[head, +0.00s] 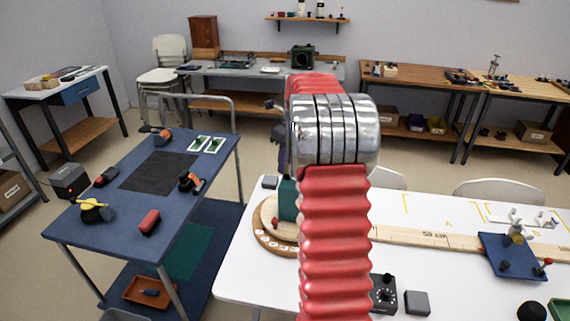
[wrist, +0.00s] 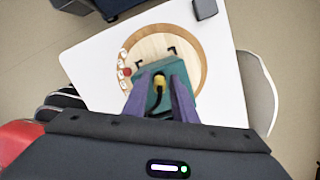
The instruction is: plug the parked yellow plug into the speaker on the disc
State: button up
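The teal speaker (head: 287,200) stands on the round wooden disc (head: 268,236) at the left of the white table, partly hidden by my red arm. In the wrist view the teal speaker (wrist: 188,113) lies beyond my fingers, on the pale disc (wrist: 183,47). My gripper (wrist: 161,78) has two purple fingers pointing down at the speaker. The yellow plug (wrist: 158,82) sits between the fingertips, which look shut on it, with a black cable curling from it. Its front end is hidden, so I cannot tell whether it touches the speaker. The head view hides the plug behind my arm.
A black knob box (head: 384,293) and a grey block (head: 417,303) stand on the white table (head: 415,215). A blue board with fittings (head: 510,258) is at its right. The blue cart (head: 120,235) at left carries several tools, including a yellow-topped one (head: 94,205).

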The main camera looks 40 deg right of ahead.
jog(key=shift+o, duration=1.1)
notch_tip(320, 180, up, 14)
jog(key=s, duration=0.2)
jog(key=shift+d+f, duration=0.15)
jog(key=shift+f, duration=0.05)
